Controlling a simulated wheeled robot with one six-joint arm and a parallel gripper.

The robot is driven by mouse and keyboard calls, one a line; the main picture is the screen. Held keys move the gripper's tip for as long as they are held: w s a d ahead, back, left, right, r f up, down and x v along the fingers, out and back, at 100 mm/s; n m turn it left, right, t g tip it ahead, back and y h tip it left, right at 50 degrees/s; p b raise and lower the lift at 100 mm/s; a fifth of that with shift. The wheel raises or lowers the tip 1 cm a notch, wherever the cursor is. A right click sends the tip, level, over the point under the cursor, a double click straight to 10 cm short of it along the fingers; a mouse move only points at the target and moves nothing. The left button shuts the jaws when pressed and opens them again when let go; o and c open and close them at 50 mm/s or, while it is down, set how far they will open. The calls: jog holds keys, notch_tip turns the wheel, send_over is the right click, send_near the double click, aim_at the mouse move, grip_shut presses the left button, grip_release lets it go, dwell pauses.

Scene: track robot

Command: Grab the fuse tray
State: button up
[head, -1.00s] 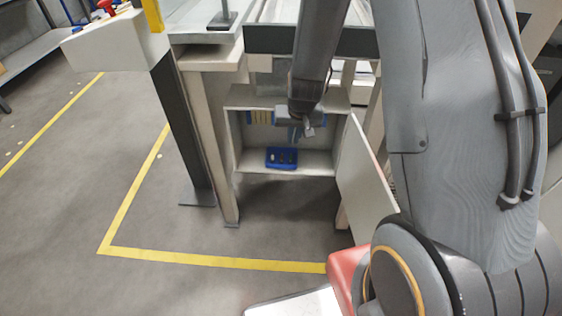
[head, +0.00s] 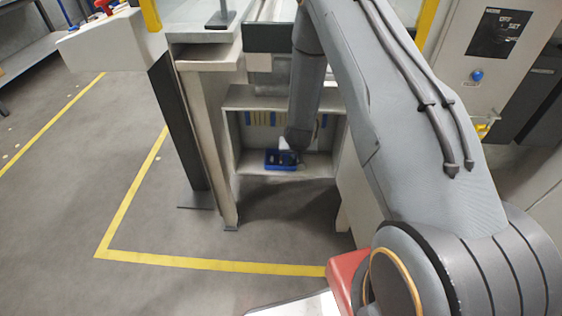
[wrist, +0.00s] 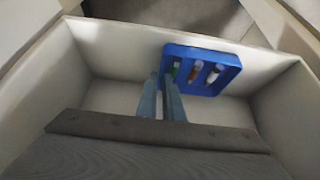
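The fuse tray (head: 281,165) is a small blue tray on the floor of an open cabinet in the head view. In the wrist view the tray (wrist: 232,66) holds several small fuses in slots, with green, red-brown and white colours. My gripper (wrist: 162,76) reaches down into the cabinet, its two fingers close together with a narrow gap. Their tips overlap the tray's left end in the wrist view. I cannot tell whether they touch or pinch the tray. In the head view my wrist hides the fingers and part of the tray.
The floor in front (head: 285,215) is clear.

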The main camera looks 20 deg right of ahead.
jog(key=shift+x, duration=1.4)
jog(key=shift+f, duration=0.25)
grip_shut()
